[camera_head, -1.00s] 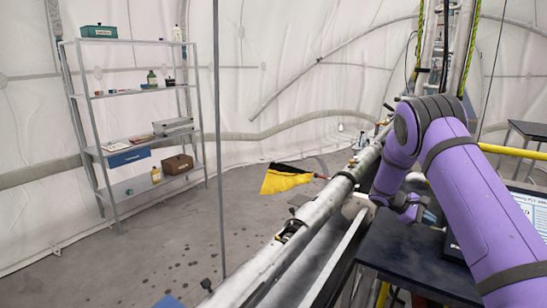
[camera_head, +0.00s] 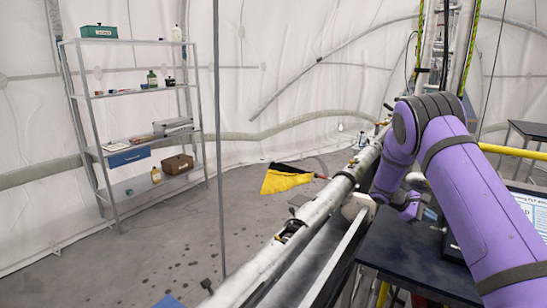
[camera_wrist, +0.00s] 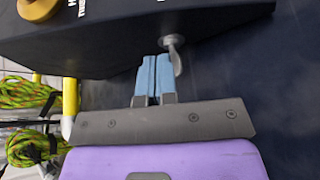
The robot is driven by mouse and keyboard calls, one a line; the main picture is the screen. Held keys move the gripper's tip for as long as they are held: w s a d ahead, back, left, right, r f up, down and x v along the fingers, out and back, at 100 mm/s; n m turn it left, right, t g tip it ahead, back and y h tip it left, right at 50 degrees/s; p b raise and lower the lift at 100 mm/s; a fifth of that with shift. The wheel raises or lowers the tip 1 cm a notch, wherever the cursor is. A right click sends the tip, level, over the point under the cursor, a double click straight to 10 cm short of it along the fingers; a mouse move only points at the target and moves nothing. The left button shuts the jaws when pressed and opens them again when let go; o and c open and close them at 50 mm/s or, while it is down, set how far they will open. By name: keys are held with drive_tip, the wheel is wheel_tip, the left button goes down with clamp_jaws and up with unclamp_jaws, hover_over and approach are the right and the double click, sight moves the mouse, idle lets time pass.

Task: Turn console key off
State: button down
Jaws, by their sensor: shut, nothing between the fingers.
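The console (camera_wrist: 120,30) is a dark box that fills the top of the wrist view, with white lettering partly cut off at its upper edge. The key (camera_wrist: 174,52) is a small grey metal piece sticking out from the console's side. My gripper (camera_wrist: 154,62) has light blue fingers, which are pressed together just left of the key. Nothing shows between them, and the right finger is beside or touching the key; I cannot tell which. In the head view, my gripper (camera_head: 429,215) is small and partly hidden by my purple arm.
A tan round knob (camera_wrist: 38,9) sits on the console's left part. A yellow pole (camera_wrist: 70,103) and green rope coils (camera_wrist: 30,93) are at the left. A dark table (camera_head: 410,255) lies below my arm. A long metal pipe (camera_head: 310,212) runs beside it. Shelves (camera_head: 135,120) stand far left.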

drive_tip(key=shift+w+a, duration=0.55)
drive_tip(key=shift+a, duration=0.25)
drive_tip(key=shift+w+a, duration=0.6)
drive_tip(key=shift+a, duration=0.25)
drive_tip(key=shift+w+a, duration=0.55)
drive_tip(key=shift+a, duration=0.25)
drive_tip(key=shift+s+a+f+g, duration=0.2)
drive_tip(key=shift+s+f, duration=0.15)
drive_tip(key=shift+f, duration=0.35)
drive_tip(key=shift+s+a+f+g, duration=0.15)
drive_tip(key=shift+s+f, duration=0.2)
drive_tip(key=shift+f, duration=0.3)
drive_tip(key=shift+a, duration=0.2)
drive_tip(key=shift+w+a+r, duration=0.15)
drive_tip(key=shift+a+r, duration=0.2)
drive_tip(key=shift+r, duration=0.1)
drive_tip(key=shift+s+d, duration=0.65)
drive_tip(key=shift+d, duration=0.3)
drive_tip(key=shift+s+d, duration=0.6)
drive_tip(key=shift+d, duration=0.35)
drive_tip(key=shift+s+d, duration=0.65)
drive_tip(key=shift+d, duration=0.3)
drive_tip(key=shift+w+d+r, duration=0.5)
drive_tip(key=shift+w+d, duration=0.1)
drive_tip(key=shift+w, duration=0.25)
drive_tip(key=shift+r, duration=0.15)
